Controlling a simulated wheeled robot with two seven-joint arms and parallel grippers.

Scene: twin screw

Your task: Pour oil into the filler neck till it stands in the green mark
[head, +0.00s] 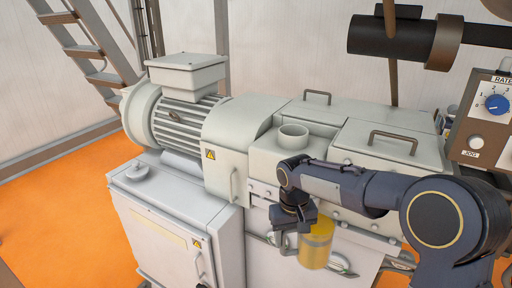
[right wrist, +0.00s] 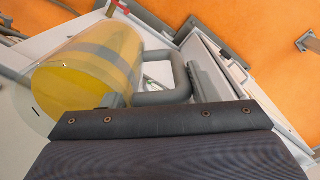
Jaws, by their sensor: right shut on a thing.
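A clear jug of yellow oil (head: 317,247) hangs in front of the machine, below my right forearm. My right gripper (head: 292,222) is shut on the jug, on its handle side; the fingertips are hardly visible. In the right wrist view the jug (right wrist: 88,75) lies at the upper left with its grey handle (right wrist: 172,85) beside it. A short round open neck (head: 293,134) stands on top of the machine, behind and above my right wrist; I cannot tell if it is the filler neck. A small green trace shows low behind the jug, too small to read as the mark. My left gripper is out of view.
Orange floor is open at left.

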